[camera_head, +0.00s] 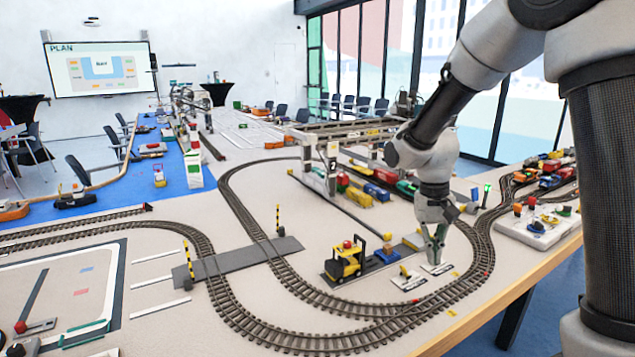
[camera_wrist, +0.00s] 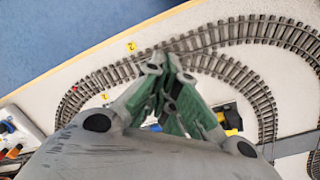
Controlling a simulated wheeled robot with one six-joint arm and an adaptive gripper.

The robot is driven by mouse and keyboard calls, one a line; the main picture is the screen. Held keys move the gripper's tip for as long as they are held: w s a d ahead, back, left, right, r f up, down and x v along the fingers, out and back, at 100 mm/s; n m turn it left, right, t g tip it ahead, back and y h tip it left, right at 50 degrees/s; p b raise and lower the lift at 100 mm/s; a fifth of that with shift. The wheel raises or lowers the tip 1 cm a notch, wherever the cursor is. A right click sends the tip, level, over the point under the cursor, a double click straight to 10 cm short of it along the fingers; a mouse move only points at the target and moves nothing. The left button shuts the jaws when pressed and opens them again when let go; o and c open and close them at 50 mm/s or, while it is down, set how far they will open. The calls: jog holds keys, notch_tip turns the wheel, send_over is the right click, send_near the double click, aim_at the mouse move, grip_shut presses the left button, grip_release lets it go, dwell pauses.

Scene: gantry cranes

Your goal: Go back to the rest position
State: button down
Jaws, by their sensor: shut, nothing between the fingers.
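My gripper (camera_head: 435,256) hangs from my arm, pointing down over the table near the inner side of the curved track. In the wrist view, its green-padded fingers (camera_wrist: 172,62) are closed together with nothing between them. Below it, small white plates (camera_head: 437,268) lie on the table, one with a yellow piece (camera_head: 405,272) on it. A yellow forklift-like vehicle (camera_head: 346,261) with a red top stands just left of my gripper. In the wrist view, part of this vehicle (camera_wrist: 232,120) shows behind the right finger.
Model railway track (camera_head: 300,290) loops around my gripper. A grey gantry crane (camera_head: 335,145) stands behind, with colored wagons (camera_head: 378,190) beneath. A white board with small pieces (camera_head: 540,228) lies at right. Two striped barriers (camera_head: 279,220) stand by the grey crossing. The table's wooden edge (camera_head: 480,303) is close.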

jog(key=s+d+r+n+t, duration=0.1)
jog(key=s+d+r+t, duration=0.1)
jog(key=s+d+r, duration=0.2)
jog(key=s+d+r+n+t+y, duration=0.1)
jog(key=s+d+r+t, duration=0.2)
jog(key=s+r, duration=0.8)
jog(key=s+d, duration=0.2)
jog(key=s, duration=0.4)
jog(key=shift+s+t, duration=0.15)
jog(key=shift+t, duration=0.15)
jog(key=shift+r, duration=0.1)
